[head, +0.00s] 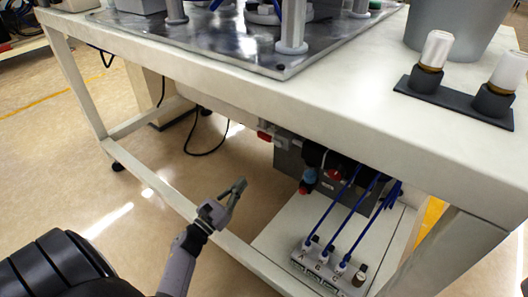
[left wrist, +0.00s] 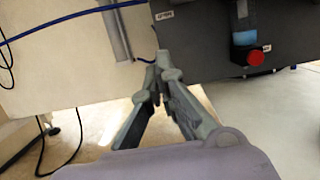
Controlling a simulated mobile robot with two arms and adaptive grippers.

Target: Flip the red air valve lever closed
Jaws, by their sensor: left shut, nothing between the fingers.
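My left gripper (head: 238,186) is shut and empty, held in the open in front of the table frame. In the left wrist view its fingers (left wrist: 162,72) meet in front of the lower edge of a dark grey box. Under the table, several small red parts show on the air equipment: a red part (head: 265,136) at the left, a red knob (head: 305,187) below a light-blue cup, and a red part (head: 333,174) at the right. I cannot tell which is the lever. The left wrist view shows a round red knob (left wrist: 256,58) under a blue cup. My gripper touches none of these.
The white table (head: 350,120) overhangs the dark grey box (head: 345,195). A lower frame rail (head: 235,245) runs past my gripper. Blue hoses (head: 335,215) rise from a valve block (head: 325,268) on the lower shelf. Floor at the left is clear.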

